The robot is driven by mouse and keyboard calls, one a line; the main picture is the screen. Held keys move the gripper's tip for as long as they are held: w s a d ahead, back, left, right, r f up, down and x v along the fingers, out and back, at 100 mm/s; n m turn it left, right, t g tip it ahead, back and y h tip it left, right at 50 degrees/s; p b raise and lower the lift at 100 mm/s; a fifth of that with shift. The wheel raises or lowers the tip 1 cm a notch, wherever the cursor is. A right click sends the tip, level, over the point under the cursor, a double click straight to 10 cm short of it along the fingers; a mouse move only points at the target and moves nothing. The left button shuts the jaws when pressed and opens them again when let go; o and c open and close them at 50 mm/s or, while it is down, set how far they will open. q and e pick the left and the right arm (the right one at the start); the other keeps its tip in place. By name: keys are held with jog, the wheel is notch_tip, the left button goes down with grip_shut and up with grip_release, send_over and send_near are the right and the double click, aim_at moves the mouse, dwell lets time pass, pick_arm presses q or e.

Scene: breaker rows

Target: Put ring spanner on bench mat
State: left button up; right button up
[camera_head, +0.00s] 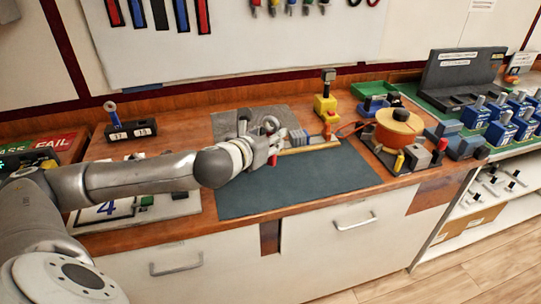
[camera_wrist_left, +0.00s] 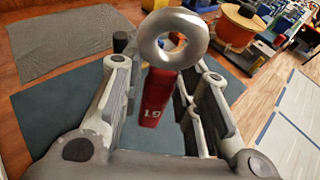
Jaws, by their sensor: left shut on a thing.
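The ring spanner (camera_wrist_left: 172,38) has a shiny silver ring end and a red handle with white marking. My left gripper (camera_wrist_left: 160,75) is shut on it, with the red handle between the fingers and the ring beyond the tips. In the head view the left gripper (camera_head: 268,148) is over the back part of the dark blue-green bench mat (camera_head: 300,185), and the spanner's ring (camera_head: 271,123) shows at its end. The mat also shows in the left wrist view (camera_wrist_left: 45,115). I cannot tell the spanner's height above the mat. My right gripper is not in view.
A grey cloth (camera_head: 228,122) lies behind the mat. A yellow device (camera_head: 325,106) stands behind it, and an orange-topped drum (camera_head: 399,125) stands to the right. A panel with a blue 4 (camera_head: 110,209) lies to the left. The mat's front part is clear.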

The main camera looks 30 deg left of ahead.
pick_arm(q)
jog(key=w+a+f, duration=0.1)
jog(key=f, duration=0.2)
jog(key=w+a+f, duration=0.1)
jog(key=f, duration=0.2)
jog(key=w+a+f, duration=0.1)
jog(key=w+f, duration=0.1)
jog(key=f, duration=0.1)
jog(key=shift+w+a, duration=0.1)
jog(key=shift+f, duration=0.1)
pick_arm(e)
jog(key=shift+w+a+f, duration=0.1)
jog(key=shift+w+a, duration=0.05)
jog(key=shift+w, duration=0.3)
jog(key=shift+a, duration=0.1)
pick_arm(q)
jog(key=shift+f, duration=0.2)
jog(key=o, duration=1.1)
jog(key=shift+c, duration=0.2)
